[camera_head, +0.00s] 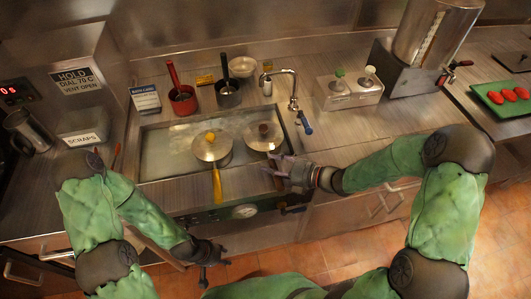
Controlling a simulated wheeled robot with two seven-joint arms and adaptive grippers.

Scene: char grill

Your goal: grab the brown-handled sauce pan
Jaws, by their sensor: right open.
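The brown-knobbed sauce pan (262,137) sits lidded on the right part of the inset steel top (165,165). Its handle points toward me and is mostly hidden at my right gripper (277,168). That gripper is open, with its fingers reaching left close to the handle; I cannot tell whether they touch it. A second lidded pan (211,150) with a yellow knob and yellow handle stands just left of it. My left gripper (208,258) hangs low in front of the counter, away from the pans; its fingers are too small and dark to read.
A red-handled pot (183,99) and a black-handled pot (228,94) stand behind the inset top. A gauge (244,211) is on the front panel. A green tray (500,103) lies far right.

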